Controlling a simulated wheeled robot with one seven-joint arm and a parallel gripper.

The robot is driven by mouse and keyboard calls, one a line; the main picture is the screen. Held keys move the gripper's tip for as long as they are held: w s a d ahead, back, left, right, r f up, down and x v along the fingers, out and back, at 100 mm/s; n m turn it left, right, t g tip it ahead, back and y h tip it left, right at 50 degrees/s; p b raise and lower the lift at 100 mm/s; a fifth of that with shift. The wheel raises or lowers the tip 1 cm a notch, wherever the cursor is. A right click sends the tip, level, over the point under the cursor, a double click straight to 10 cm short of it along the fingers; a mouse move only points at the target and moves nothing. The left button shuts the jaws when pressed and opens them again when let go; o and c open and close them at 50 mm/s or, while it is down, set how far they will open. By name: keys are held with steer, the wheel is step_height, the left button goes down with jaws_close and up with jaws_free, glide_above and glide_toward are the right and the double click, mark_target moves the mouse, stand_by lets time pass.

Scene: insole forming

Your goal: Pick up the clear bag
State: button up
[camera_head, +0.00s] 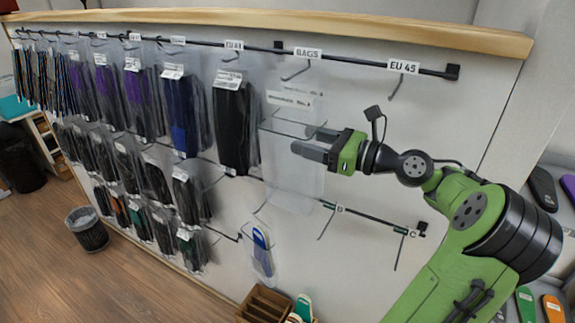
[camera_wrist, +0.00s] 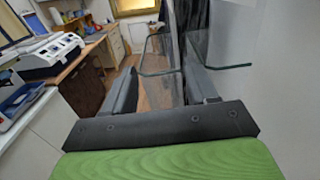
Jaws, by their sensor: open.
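The clear bag (camera_head: 290,180) hangs flat and see-through below the "BAGS" label on the wall rack. My gripper (camera_head: 303,141) is open and level at the upper right part of the bag, its fingers pointing left and overlapping the bag in the head view. In the wrist view the two fingers of my gripper (camera_wrist: 160,75) stand apart. A thin translucent sheet, which looks like the bag (camera_wrist: 176,55), shows edge-on between them, nearer the right finger. I cannot tell whether a finger touches it.
A bagged black insole (camera_head: 232,125) hangs close to the left of the clear bag. Several more filled bags hang further left. Wire hooks (camera_head: 402,82) stick out at the right and below. A wooden box (camera_head: 262,304) stands at the bottom.

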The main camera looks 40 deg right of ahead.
mark_target(286, 151)
steer(key=x, duration=0.5)
steer(key=shift+d, duration=0.2)
steer(key=shift+s+r, duration=0.1)
steer(key=shift+s, duration=0.1)
steer(key=shift+c, duration=0.6)
steer(key=c, duration=0.9)
